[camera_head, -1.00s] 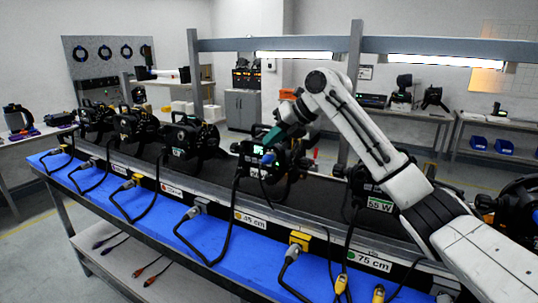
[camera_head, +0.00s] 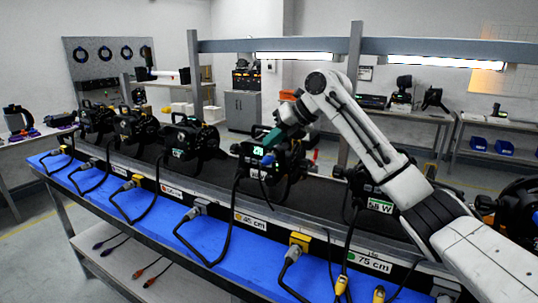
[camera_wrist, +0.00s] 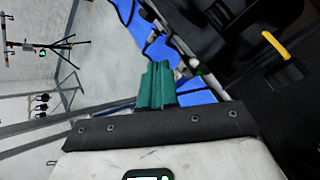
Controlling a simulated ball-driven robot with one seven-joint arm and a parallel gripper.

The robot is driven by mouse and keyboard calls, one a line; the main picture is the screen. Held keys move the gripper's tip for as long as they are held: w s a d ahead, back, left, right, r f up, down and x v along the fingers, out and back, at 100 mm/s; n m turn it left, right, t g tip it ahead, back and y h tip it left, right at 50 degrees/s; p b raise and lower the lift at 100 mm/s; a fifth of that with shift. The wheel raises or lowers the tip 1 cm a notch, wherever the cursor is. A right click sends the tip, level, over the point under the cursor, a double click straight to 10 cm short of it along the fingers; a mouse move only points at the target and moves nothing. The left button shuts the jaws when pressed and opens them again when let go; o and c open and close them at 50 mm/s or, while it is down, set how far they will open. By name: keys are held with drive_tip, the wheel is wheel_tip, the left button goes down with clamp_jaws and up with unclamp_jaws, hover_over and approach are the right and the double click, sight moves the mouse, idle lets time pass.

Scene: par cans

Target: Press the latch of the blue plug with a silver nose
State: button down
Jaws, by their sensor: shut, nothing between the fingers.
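A blue plug (camera_head: 268,159) shows in the head view at the rear panel of a black par can (camera_head: 250,172), the one my arm reaches over. Its silver nose cannot be made out at this size, and neither can its latch. My gripper (camera_head: 272,138) has teal fingers and is just above the blue plug in the picture; I cannot tell if they touch. In the wrist view the teal fingers (camera_wrist: 157,85) are together with nothing between them. A small silvery part shows just right of them, but I cannot tell what it is.
Several more black par cans (camera_head: 187,140) stand in a row on the dark shelf. Cables with grey and yellow connectors (camera_head: 298,243) run along the blue front strip (camera_head: 228,262). An upright post (camera_head: 350,90) and lamp rail stand behind my arm.

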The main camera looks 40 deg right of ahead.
sight(272, 156)
drive_tip(key=shift+f, duration=0.15)
idle(0.6)
drive_tip(key=shift+f, duration=0.3)
drive_tip(key=shift+f+b, duration=0.35)
drive_tip(key=shift+b, duration=0.1)
idle(0.6)
idle(0.3)
drive_tip(key=shift+r+p, duration=0.55)
drive_tip(key=shift+r, duration=0.25)
wheel_tip(272, 156, up, 5)
drive_tip(key=p, duration=0.3)
drive_tip(key=shift+f, duration=0.1)
idle(0.5)
